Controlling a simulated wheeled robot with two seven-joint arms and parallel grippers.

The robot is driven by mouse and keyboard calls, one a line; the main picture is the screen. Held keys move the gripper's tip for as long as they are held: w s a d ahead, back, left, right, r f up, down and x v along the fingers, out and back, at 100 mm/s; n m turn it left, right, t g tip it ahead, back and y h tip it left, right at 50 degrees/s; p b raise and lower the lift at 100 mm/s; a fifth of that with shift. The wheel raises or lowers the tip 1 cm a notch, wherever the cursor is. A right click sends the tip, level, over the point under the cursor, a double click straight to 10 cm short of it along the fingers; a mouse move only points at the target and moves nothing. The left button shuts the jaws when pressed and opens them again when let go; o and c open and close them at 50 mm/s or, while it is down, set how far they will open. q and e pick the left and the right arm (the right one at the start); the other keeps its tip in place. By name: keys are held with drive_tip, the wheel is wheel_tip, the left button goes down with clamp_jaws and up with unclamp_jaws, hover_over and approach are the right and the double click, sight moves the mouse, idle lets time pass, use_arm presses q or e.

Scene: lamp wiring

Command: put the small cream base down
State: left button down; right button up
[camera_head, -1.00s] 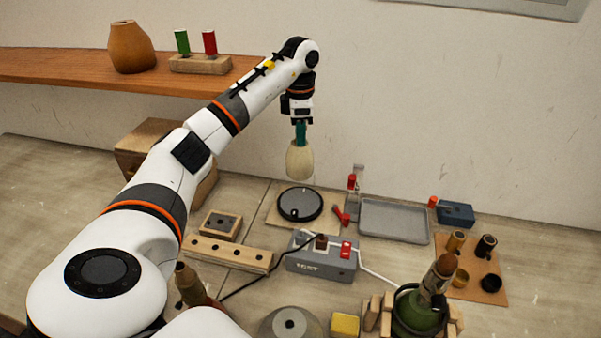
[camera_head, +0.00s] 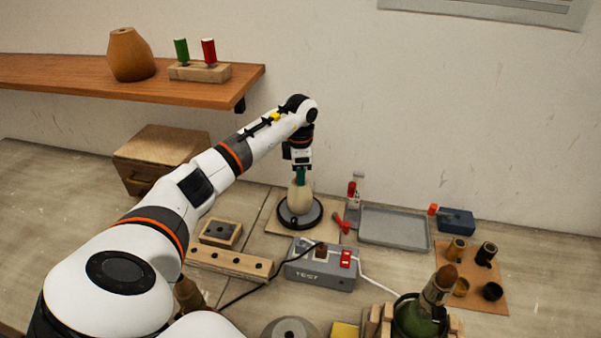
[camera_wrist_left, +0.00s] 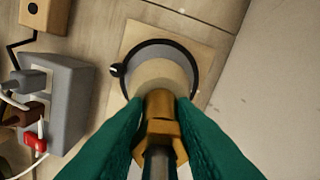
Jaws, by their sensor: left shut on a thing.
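The small cream base (camera_head: 300,199) is upright at the round black turntable (camera_head: 287,218), in front of the wall. My left gripper (camera_head: 300,176) comes down from above and is shut on the top of the base. In the left wrist view the green fingers (camera_wrist_left: 158,140) close on a brass-coloured neck (camera_wrist_left: 160,104), with the cream body (camera_wrist_left: 162,74) below it, inside the dark ring (camera_wrist_left: 192,62). The base looks to be on or just over the disc; I cannot tell if it touches. My right gripper is not in view.
The grey TEST box (camera_head: 318,270) with its cable stands in front of the turntable. A red-handled clamp (camera_head: 342,222) and an empty grey tray (camera_head: 394,226) are to the right. A wooden block with holes (camera_head: 229,262) lies to the left.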

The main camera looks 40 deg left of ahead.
use_arm(q)
drive_tip(key=shift+f, duration=0.35)
drive_tip(key=c, duration=1.2)
unclamp_jaws()
drive_tip(key=shift+f, duration=0.1)
drive_tip(key=shift+r, duration=0.25)
wheel_tip(320, 180, up, 11)
drive_tip(key=b, duration=0.4)
drive_tip(key=shift+s+f, duration=0.1)
drive_tip(key=shift+f, duration=0.1)
drive_tip(key=shift+r, duration=0.55)
